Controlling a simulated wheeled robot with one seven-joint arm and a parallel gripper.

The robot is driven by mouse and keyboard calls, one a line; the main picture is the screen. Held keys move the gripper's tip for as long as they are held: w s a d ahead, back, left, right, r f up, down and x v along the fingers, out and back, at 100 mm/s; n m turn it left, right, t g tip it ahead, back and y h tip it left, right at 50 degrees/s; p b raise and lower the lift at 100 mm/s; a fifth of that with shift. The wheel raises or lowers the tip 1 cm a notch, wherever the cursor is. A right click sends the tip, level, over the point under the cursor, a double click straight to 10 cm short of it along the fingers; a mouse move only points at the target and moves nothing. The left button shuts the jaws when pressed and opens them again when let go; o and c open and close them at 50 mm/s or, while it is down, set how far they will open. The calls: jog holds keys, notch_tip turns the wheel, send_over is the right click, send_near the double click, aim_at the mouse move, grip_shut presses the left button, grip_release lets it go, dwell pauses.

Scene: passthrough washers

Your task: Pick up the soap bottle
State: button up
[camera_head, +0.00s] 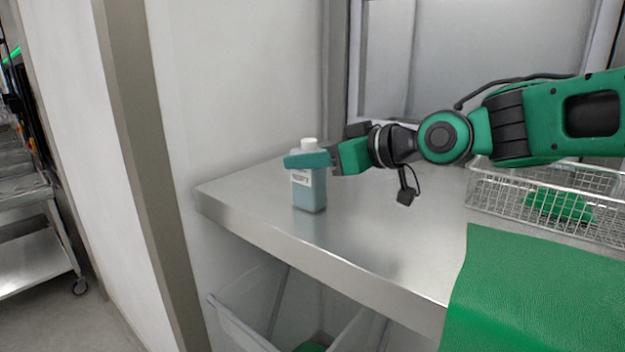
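The soap bottle (309,194) is pale blue with a white cap and a white label. It stands upright near the left end of the steel counter (375,235). My gripper (309,159) reaches in from the right at the height of the bottle's upper part. One green finger crosses in front of the bottle, just below the cap. The other finger is hidden behind the bottle, so I cannot tell whether the fingers press on it. The bottle's base appears to rest on the counter.
A wire basket (490,190) with a green item (558,205) stands at the right. A green mat (540,295) covers the counter's front right. A pale bin (235,322) sits below the counter. A wall is close behind the bottle. The middle of the counter is clear.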

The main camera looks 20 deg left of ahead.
jog(key=c, duration=0.5)
jog(key=shift+o, duration=0.2)
jog(key=shift+r, duration=0.2)
